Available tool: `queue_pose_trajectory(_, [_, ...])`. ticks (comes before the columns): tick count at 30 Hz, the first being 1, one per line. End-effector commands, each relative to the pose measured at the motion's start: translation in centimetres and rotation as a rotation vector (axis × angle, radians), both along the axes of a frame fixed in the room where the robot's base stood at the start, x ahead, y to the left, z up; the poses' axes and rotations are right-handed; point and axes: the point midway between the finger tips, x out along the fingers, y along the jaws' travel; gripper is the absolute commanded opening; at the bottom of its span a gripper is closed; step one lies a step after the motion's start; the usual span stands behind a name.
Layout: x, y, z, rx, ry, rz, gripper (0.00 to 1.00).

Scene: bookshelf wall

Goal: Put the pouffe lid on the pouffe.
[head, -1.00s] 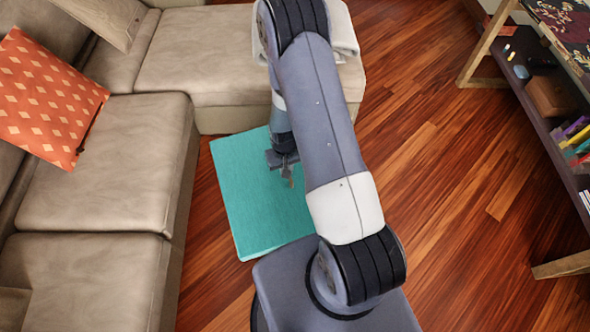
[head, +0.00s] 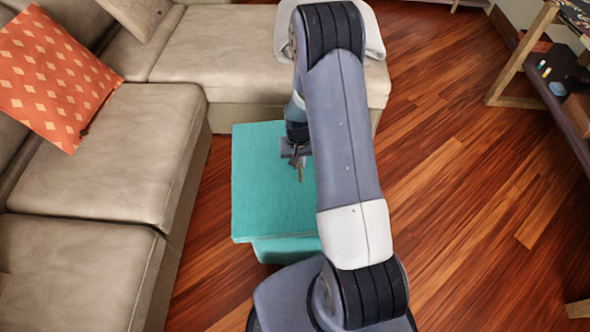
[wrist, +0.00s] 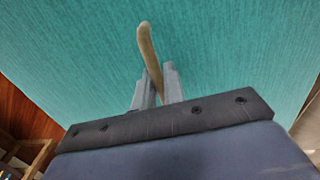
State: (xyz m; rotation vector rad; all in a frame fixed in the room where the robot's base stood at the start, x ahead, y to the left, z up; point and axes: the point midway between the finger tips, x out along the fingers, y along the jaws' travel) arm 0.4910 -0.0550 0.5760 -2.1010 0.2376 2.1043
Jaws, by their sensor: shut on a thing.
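The pouffe lid (head: 265,195) is a flat teal square in the middle of the head view, and its teal top fills most of the wrist view (wrist: 230,50). A tan handle (wrist: 147,45) stands up from it. My gripper (head: 298,165) is shut on that handle; its fingers (wrist: 157,88) pinch it in the wrist view. The teal pouffe (head: 285,249) shows below the lid's near edge, with the lid's left edge reaching further left than it. The lid's right side is hidden behind my arm. I cannot tell whether lid and pouffe touch.
A beige corner sofa (head: 100,180) lies to the left and behind, close to the lid's far edge. An orange cushion (head: 50,75) sits on it. A shelf unit (head: 560,105) stands at the right. The wooden floor (head: 470,190) between is clear.

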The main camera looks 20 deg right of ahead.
Motion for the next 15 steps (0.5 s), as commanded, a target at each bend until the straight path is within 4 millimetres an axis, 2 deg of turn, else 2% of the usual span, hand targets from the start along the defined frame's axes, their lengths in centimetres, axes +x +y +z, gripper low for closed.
queue_pose_trajectory(1, [0.5, -0.4, -0.9, -0.001, -0.007, -0.013, 0.00])
queue_pose_trajectory(15, [2.3, -3.5, -3.7, -0.001, -0.007, -0.119, 0.00])
